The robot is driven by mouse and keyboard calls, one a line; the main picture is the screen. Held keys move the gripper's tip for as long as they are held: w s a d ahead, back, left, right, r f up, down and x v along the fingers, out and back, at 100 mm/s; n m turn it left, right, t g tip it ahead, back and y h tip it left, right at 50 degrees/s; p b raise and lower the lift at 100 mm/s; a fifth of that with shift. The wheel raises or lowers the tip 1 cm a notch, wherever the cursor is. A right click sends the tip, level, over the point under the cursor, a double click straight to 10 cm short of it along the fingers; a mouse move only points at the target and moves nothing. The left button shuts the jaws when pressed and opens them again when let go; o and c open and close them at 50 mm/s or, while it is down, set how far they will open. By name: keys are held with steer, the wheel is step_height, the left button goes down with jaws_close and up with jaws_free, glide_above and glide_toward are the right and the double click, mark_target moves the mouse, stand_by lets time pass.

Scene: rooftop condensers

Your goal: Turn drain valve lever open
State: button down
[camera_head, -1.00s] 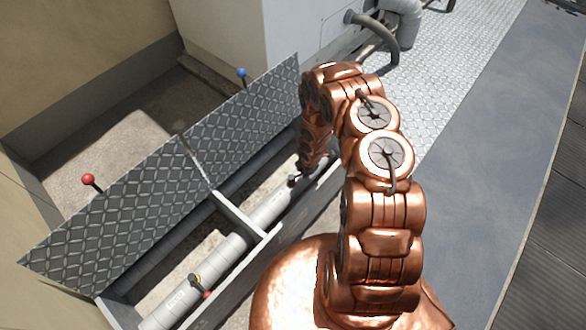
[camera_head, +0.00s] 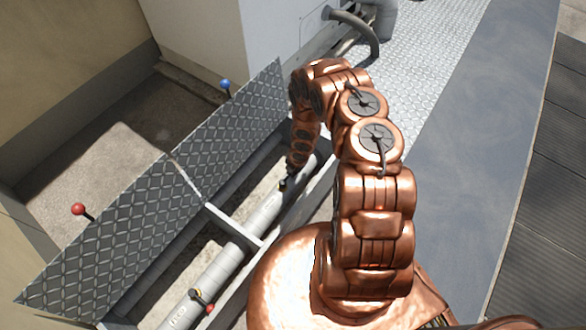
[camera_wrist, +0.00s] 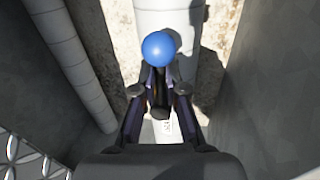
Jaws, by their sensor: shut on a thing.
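A lever with a round blue knob (camera_wrist: 159,48) stands over the pale pipe in the wrist view. My gripper (camera_wrist: 158,88) has its two fingers on either side of the lever's dark stem, just below the knob, and is shut on it. In the head view, my gripper (camera_head: 289,178) reaches down into the open trench at the pipe (camera_head: 266,215); the blue knob is hidden there by my arm. A second valve with a red-tipped lever (camera_head: 203,301) sits on the same pipe, nearer the bottom of the picture.
Two raised diamond-plate lids (camera_head: 120,235) stand along the trench's left side, one with a red ball handle (camera_head: 78,209), one with a blue ball handle (camera_head: 225,84). A crossbar (camera_head: 235,227) divides the trench. Close trench walls (camera_wrist: 262,90) flank my gripper. A pale cabinet (camera_head: 200,40) stands beyond.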

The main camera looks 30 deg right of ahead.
steer(key=shift+w+d+r, duration=0.1)
steer(key=shift+w+d, duration=0.15)
steer(key=shift+d, duration=0.2)
steer(key=shift+w+d+r, duration=0.1)
steer(key=shift+w+d, duration=0.15)
steer(key=shift+d, duration=0.2)
steer(key=shift+w, duration=0.2)
steer(key=c, duration=1.3)
jaws_free()
steer(key=shift+d, duration=0.15)
steer(key=o, duration=0.3)
steer(key=shift+s+a+f, duration=0.1)
steer(key=shift+a+f, duration=0.05)
steer(key=shift+a, duration=0.3)
steer(key=shift+o, duration=0.4)
steer(key=shift+s+a, duration=0.15)
steer(key=shift+a, duration=0.1)
steer(key=shift+s, duration=0.1)
steer(key=shift+s+r, duration=0.15)
steer(key=shift+r, duration=0.45)
step_height(320, 180, up, 11)
steer(key=s+d, duration=0.1)
steer(key=shift+s+f, duration=0.2)
steer(key=shift+s, duration=0.05)
